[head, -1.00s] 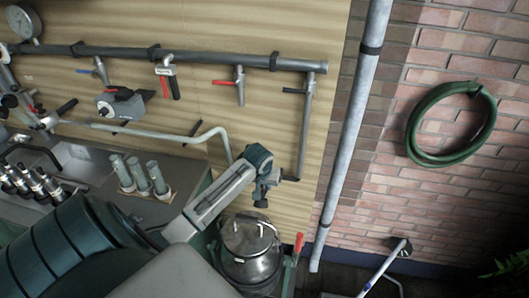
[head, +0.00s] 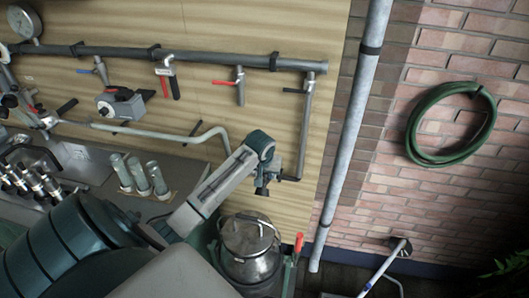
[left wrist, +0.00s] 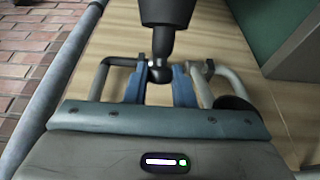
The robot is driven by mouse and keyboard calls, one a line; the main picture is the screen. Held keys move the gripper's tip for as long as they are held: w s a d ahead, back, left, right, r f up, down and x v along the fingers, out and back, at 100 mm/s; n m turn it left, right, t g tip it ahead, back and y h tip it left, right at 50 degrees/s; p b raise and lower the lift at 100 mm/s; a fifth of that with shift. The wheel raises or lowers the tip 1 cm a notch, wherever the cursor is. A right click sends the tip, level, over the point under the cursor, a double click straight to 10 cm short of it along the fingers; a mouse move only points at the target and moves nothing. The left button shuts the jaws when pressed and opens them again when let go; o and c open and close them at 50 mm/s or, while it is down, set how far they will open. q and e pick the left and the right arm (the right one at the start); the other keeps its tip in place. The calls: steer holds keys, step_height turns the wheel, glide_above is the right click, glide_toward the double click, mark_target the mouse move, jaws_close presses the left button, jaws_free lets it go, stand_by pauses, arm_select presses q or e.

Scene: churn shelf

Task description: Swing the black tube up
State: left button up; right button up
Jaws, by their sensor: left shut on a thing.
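In the left wrist view a thick black tube (left wrist: 165,15) comes down from the top edge and narrows to a rounded dark end between the two blue fingers. My left gripper (left wrist: 160,82) is shut on that end. In the head view the same gripper (head: 267,176) is in front of the wooden board, just left of the foot of a dark drop pipe (head: 303,130). A short part of the black tube (head: 261,191) shows below the gripper; my arm and fingers hide the rest. My right gripper is in neither view.
A pale bent pipe (head: 185,136) ends close to my left wrist. A metal can (head: 250,240) stands below the gripper. A grey upright pipe (head: 352,130) and a brick wall with a green hose (head: 445,120) lie to the right.

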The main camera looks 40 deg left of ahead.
arm_select(q)
steer(key=shift+w+a+r, duration=0.25)
steer(key=shift+w+r, duration=0.15)
steer(key=shift+w, duration=0.05)
steer(key=shift+w+a+r, duration=0.2)
steer(key=shift+w+r, duration=0.15)
steer(key=shift+w, duration=0.1)
steer(key=shift+w+a+r, duration=0.35)
steer(key=shift+w+r, duration=0.1)
steer(key=shift+w, duration=0.1)
steer(key=shift+w+a+r, duration=0.3)
steer(key=shift+w+a, duration=0.05)
steer(key=shift+w, duration=0.35)
steer(key=shift+w+a+r, duration=0.2)
steer(key=shift+w+a, duration=0.05)
steer(key=shift+w, duration=0.15)
steer(key=shift+w+a+r, duration=0.15)
steer(key=shift+w+a, duration=0.05)
steer(key=shift+w, duration=0.2)
steer(key=o, duration=0.8)
steer(key=shift+w+a+f, duration=0.1)
steer(key=shift+w+a, duration=0.05)
steer(key=shift+w, duration=0.1)
